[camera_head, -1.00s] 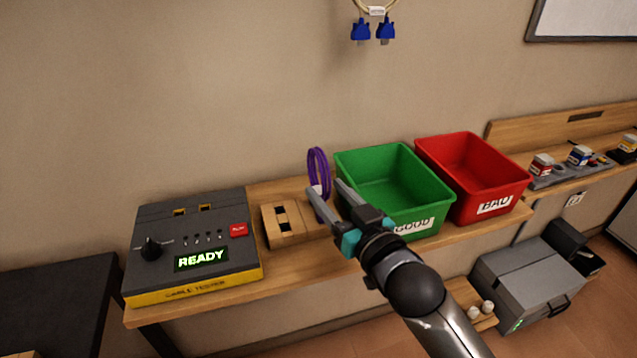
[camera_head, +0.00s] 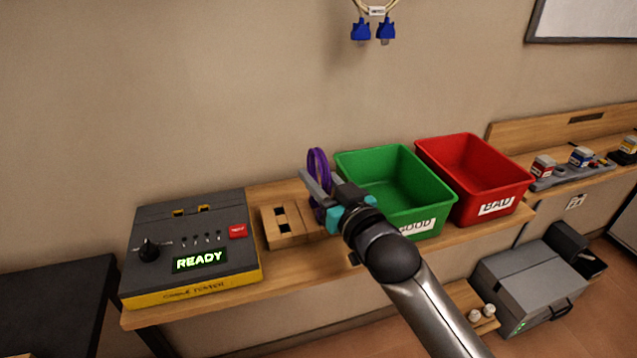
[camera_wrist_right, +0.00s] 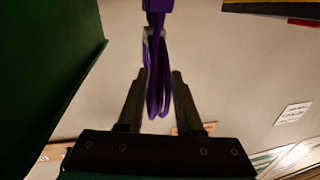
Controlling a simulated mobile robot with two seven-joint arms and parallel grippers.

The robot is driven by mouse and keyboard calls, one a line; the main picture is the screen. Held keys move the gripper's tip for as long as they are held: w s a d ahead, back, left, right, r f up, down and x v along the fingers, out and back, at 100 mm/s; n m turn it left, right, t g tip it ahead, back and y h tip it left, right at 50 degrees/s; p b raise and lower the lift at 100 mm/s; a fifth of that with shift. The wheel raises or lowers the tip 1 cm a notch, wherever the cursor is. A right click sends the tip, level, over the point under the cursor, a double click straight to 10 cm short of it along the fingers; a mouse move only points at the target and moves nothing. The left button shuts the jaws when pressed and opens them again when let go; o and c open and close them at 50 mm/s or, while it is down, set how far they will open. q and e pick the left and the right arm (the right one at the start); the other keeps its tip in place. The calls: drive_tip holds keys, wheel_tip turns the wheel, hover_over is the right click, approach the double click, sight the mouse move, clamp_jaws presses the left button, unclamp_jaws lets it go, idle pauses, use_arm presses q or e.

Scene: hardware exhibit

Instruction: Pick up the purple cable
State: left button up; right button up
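In the right wrist view, the purple cable (camera_wrist_right: 158,95) hangs between the two fingers of the right gripper (camera_wrist_right: 157,76), with a gap visible on each side. The fingers are apart and not closed on it. My left gripper is not in view.
The green GOOD bin (camera_head: 428,188) stands close to the right of the cable, with the red BAD bin (camera_head: 500,188) beyond. A wooden slotted block (camera_head: 288,238) and the cable tester (camera_head: 222,277), reading READY, are to the left. A blue-ended cable (camera_head: 361,30) hangs on the wall.

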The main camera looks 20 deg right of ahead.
clamp_jaws()
drive_tip(key=shift+r, duration=0.15)
idle(0.4)
